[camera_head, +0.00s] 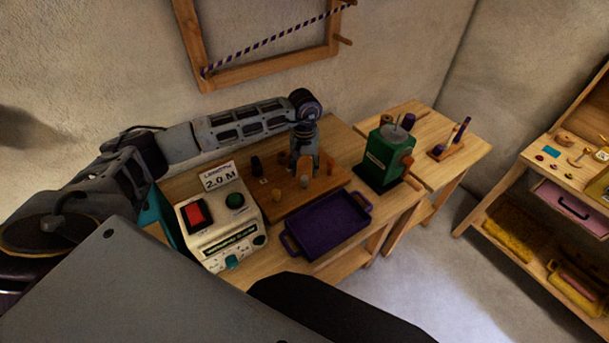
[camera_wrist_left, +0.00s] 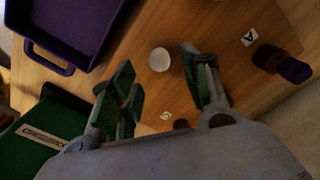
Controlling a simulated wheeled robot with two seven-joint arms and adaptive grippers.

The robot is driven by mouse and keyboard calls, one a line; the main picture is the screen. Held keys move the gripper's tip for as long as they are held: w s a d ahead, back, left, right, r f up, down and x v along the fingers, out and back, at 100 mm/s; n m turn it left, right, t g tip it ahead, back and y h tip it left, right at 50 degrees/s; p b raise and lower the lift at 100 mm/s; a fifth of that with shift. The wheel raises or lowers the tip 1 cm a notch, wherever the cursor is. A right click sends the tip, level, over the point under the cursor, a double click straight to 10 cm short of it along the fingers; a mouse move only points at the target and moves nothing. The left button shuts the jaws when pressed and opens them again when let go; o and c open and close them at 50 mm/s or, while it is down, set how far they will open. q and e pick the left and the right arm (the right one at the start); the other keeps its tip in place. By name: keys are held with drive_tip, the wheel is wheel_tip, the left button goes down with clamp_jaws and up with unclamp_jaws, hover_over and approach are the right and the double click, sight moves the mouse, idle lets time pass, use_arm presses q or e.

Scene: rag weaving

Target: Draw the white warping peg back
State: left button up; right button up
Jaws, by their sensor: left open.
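The white warping peg (camera_wrist_left: 159,59) shows in the left wrist view as a pale round top on the brown peg board (camera_wrist_left: 140,42), between the lines of my left gripper's fingers and a little beyond the tips. In the head view a pale peg (camera_head: 305,182) stands on the board (camera_head: 290,207) just under my left gripper (camera_head: 304,166). The gripper points down over the board, and its fingers (camera_wrist_left: 162,82) are open with nothing between the pads. I cannot tell whether a finger touches the peg. A dark peg (camera_head: 257,166) stands to the left. My right gripper is not in view.
A purple tray (camera_head: 327,226) lies in front of the board. A control box (camera_head: 217,222) with a red button stands at left, a green winder (camera_head: 386,158) at right. Other pegs (camera_head: 277,195) stand close by. A wooden frame (camera_head: 268,72) hangs on the wall behind.

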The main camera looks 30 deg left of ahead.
sight(305, 177)
use_arm(q)
drive_tip(key=shift+f, duration=2.35)
drive_tip(key=shift+c, duration=0.5)
clamp_jaws()
